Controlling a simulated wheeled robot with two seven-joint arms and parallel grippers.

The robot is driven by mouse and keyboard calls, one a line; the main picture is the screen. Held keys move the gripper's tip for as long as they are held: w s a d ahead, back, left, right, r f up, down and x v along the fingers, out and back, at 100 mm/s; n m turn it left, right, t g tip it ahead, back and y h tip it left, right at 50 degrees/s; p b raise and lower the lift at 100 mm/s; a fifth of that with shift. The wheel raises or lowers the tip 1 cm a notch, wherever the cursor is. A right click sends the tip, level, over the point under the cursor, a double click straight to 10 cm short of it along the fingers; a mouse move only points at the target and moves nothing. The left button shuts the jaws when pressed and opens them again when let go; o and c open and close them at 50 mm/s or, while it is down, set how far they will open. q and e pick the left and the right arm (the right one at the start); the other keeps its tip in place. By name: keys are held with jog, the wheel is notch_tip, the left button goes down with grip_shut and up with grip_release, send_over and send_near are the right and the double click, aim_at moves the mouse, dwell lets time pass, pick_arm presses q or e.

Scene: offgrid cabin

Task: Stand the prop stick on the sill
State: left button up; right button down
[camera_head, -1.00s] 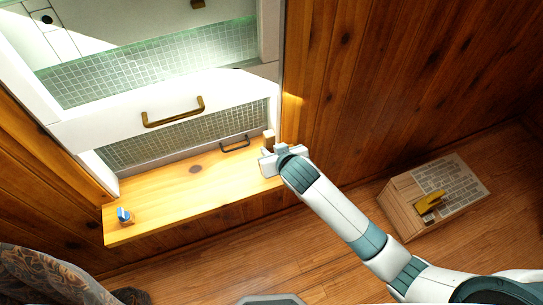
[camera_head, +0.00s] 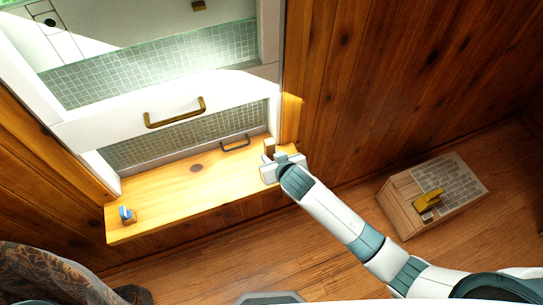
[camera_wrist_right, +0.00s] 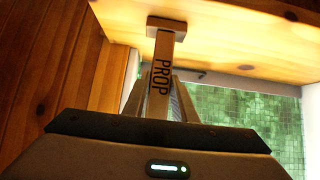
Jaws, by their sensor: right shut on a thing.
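The prop stick (camera_wrist_right: 161,72) is a pale wooden bar marked PROP with a flat square block at its far end. In the right wrist view it runs from between my fingers toward the wooden sill (camera_wrist_right: 240,40). Whether the end block touches the sill I cannot tell. In the head view a small wooden end of the stick (camera_head: 269,146) shows at the right end of the sill (camera_head: 165,203), beside the window frame. My right gripper (camera_head: 269,164) is shut on the stick; its fingers (camera_wrist_right: 163,95) flank it in the wrist view. My left gripper is not in view.
The white window sash (camera_head: 160,108) with a brass handle (camera_head: 174,113) stands above the sill. A small blue-topped object (camera_head: 126,214) sits at the sill's left end. A wooden box (camera_head: 405,205) with a yellow item (camera_head: 428,201) is on the floor at right. The sill's middle is clear.

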jog(key=c, duration=1.5)
grip_release()
jog(key=shift+f, duration=0.1)
jog(key=shift+o, duration=0.2)
jog(key=shift+r, duration=0.2)
jog(key=b+v, duration=0.2)
jog(key=v, duration=1)
jog(key=shift+d+f, duration=0.1)
